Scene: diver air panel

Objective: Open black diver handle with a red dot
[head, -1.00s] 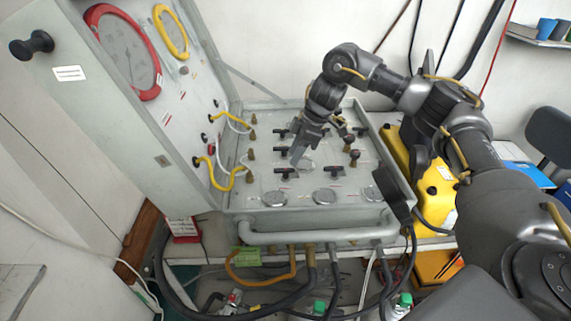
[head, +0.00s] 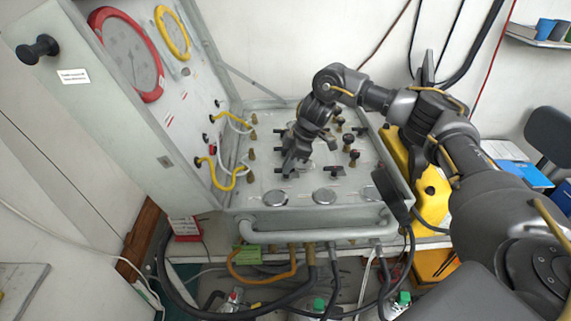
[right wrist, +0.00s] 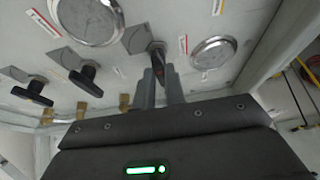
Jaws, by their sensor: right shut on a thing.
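A black T-shaped handle (right wrist: 157,52) with a red mark on it stands up from the grey panel between two round gauges in the right wrist view. My right gripper (right wrist: 161,84) has its two fingers closed around this handle. In the head view my right gripper (head: 289,170) is down at the panel's left-middle part and mostly hides the held handle. Another black handle (head: 336,173) stands to its right. In the right wrist view, two more black handles (right wrist: 87,75) (right wrist: 33,93) stand to the left. My left gripper is not in view.
The panel case (head: 262,198) has an open lid on the left with a red-rimmed gauge (head: 158,75). Yellow and white hoses (head: 214,180) run from lid to panel. Round gauges (head: 324,196) line the near edge. More knobs (head: 354,155) stand right of my gripper.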

